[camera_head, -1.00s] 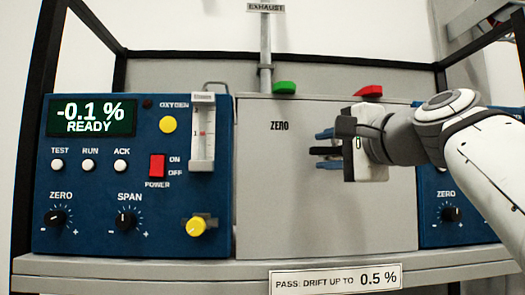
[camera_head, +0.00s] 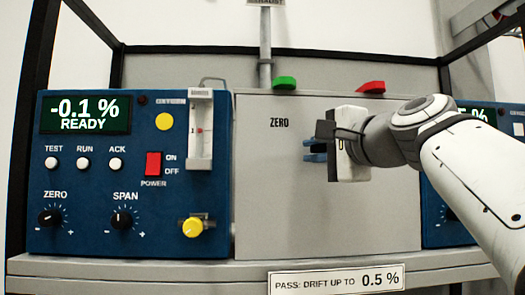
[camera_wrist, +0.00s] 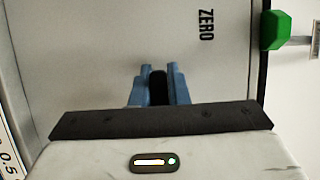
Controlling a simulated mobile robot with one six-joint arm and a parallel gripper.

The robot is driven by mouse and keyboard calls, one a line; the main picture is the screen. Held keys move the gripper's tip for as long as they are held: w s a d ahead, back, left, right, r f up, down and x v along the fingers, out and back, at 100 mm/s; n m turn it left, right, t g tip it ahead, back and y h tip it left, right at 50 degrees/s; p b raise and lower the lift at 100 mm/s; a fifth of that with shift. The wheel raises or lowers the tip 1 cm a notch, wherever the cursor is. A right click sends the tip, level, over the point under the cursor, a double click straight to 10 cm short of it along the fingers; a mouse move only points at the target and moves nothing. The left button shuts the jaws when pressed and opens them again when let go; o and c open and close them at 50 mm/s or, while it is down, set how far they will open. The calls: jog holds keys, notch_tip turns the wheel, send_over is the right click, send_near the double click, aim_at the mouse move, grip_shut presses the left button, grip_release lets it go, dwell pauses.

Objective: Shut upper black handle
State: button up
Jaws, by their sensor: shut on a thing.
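The black handle (camera_wrist: 157,86) is on the grey front panel marked ZERO (camera_head: 270,200). In the wrist view it is a short dark piece between the two blue fingers of my gripper (camera_wrist: 157,70). In the head view my gripper (camera_head: 314,150) is against the panel, below and right of the ZERO label, and closed on the handle. The fingers and gripper body hide most of the handle there. How far the handle is turned cannot be told.
A blue analyser (camera_head: 85,180) with knobs and a flow tube stands left of the panel. Another blue unit is partly behind my arm at the right. A green piece (camera_head: 284,83) and a red piece (camera_head: 371,87) show above the panel.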

jog(key=shift+f, duration=0.1)
grip_shut()
jog(key=n, duration=0.1)
jog(key=f+n+g, duration=0.1)
jog(key=n+h, duration=0.1)
jog(key=n, duration=0.1)
jog(key=shift+d+f+b, duration=0.2)
jog(key=shift+f+b, duration=0.15)
jog(key=shift+b, duration=0.05)
jog(key=n+h, duration=0.1)
jog(key=d+f+n+g+h, duration=0.1)
jog(key=n, duration=0.1)
jog(key=shift+f+n, duration=0.3)
jog(key=n+h, duration=0.1)
jog(key=d+f+n+g, duration=0.1)
jog(key=n, duration=0.1)
jog(key=shift+d+h+b, duration=0.3)
jog(key=shift+h, duration=0.1)
jog(key=shift+d+f+n+h, duration=0.2)
jog(key=shift+d+n+h, duration=0.7)
jog(key=shift+n, duration=0.5)
jog(key=o, duration=0.8)
grip_release()
jog(key=shift+r, duration=0.1)
